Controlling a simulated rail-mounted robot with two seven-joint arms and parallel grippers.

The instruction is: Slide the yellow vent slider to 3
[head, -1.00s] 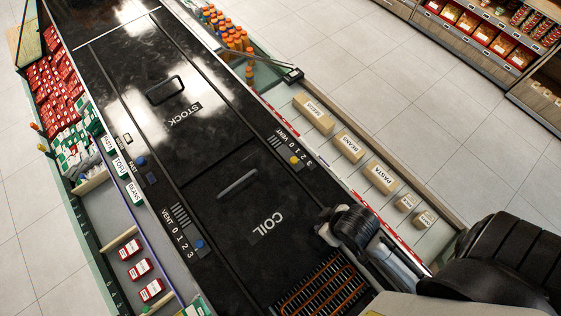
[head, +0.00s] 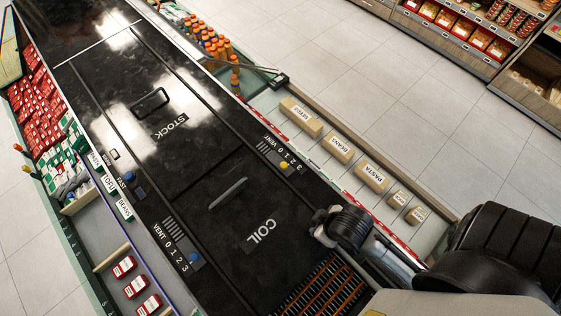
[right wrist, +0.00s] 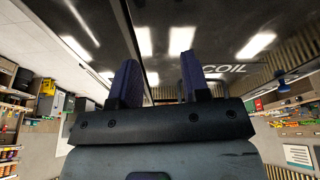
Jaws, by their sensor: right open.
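The yellow vent slider (head: 284,165) sits on the black counter top, in the panel at the right edge labelled VENT with 0 to 3. It lies beside the middle numbers; I cannot tell its exact mark. My right gripper (head: 320,228) is down and to the right of it, over the counter by the COIL plate (head: 235,225), clear of the slider. In the right wrist view its two dark blue fingers stand apart with nothing between them (right wrist: 155,68). I do not make out the yellow slider in that view. My left gripper is not in view.
A blue slider (head: 193,257) sits in the other VENT panel at left. A handle (head: 229,193) stands up on the COIL plate. An orange-brown grate (head: 320,290) lies at the near end. A shelf of boxes, including PASTA (head: 371,177), runs along the right edge.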

